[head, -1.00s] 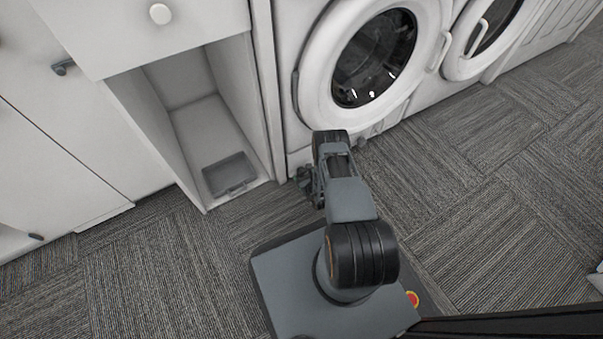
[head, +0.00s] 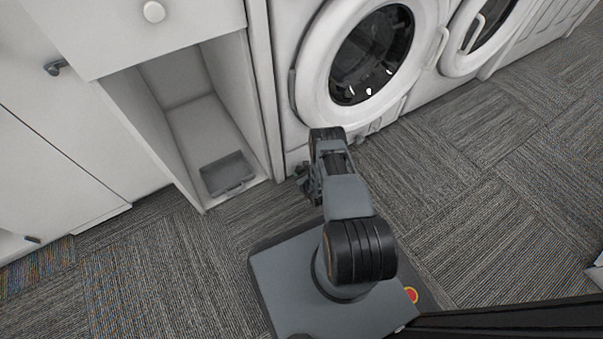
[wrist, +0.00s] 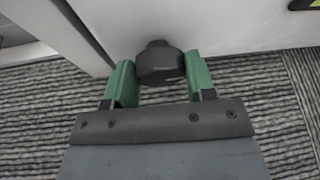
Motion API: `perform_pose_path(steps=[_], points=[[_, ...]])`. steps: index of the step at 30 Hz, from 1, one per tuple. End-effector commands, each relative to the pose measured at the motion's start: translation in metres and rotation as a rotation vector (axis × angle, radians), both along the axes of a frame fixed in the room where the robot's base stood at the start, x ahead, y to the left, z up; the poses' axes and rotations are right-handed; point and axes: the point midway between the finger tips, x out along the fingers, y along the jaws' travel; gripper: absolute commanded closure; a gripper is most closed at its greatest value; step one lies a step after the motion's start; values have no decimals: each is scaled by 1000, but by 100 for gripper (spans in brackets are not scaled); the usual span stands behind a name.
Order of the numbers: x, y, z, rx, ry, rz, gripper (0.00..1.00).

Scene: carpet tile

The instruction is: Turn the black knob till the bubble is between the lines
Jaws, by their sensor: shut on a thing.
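The black knob (wrist: 160,62) is low at the bottom edge of the white washing machine (head: 292,130), just above the carpet. My gripper (wrist: 162,72) has its green fingers on either side of the knob and is shut on it. In the head view my gripper (head: 303,180) is by the washer's lower left corner, and my arm hides the knob. A black-framed yellow-green piece (wrist: 307,4), possibly the level, is cut off at the top right of the wrist view. No bubble or lines can be seen.
A white cabinet with an open bay (head: 205,120) stands left of the washer, with a grey tray (head: 228,188) on its floor. A second machine (head: 478,45) stands to the right. The carpet (head: 480,210) on the right is mostly clear.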

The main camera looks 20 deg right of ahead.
Motion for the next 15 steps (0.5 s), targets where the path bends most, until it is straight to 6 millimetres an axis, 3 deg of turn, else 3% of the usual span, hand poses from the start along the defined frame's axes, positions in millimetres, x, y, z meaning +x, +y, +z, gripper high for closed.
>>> perform_pose_path(steps=[8,15], points=[[0,-1,0,48,5,-3,73],[0,-3,1,208,23,-3,73]])
